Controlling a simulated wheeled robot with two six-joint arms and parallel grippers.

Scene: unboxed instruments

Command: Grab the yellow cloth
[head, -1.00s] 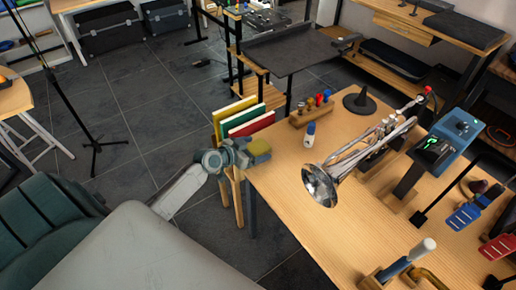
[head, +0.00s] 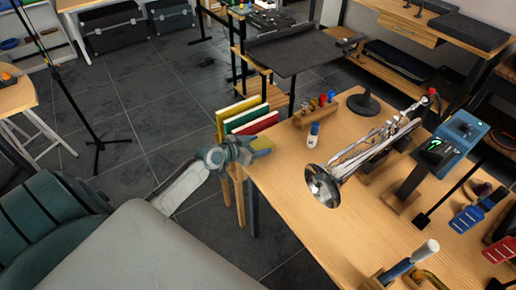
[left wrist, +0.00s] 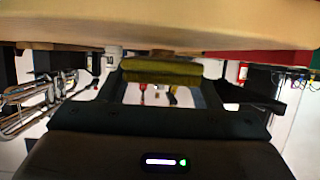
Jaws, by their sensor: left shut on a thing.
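The yellow cloth (head: 262,147) is a small folded pad at the tabletop's left corner in the head view. My left gripper (head: 250,150) is at this corner, shut on the cloth. In the left wrist view the cloth (left wrist: 160,72) shows as a dark yellow-olive strip between the two fingers. The fingers partly hide it in the head view. I cannot tell whether the cloth still touches the tabletop. My right gripper is in neither view.
The wooden table (head: 290,230) has bare wood right of the cloth. A trumpet (head: 365,150) rests on a stand there. A white-and-blue bottle (head: 313,136) and a wooden block of mouthpieces (head: 316,109) stand behind. Coloured boards (head: 250,120) stand upright beyond the table corner.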

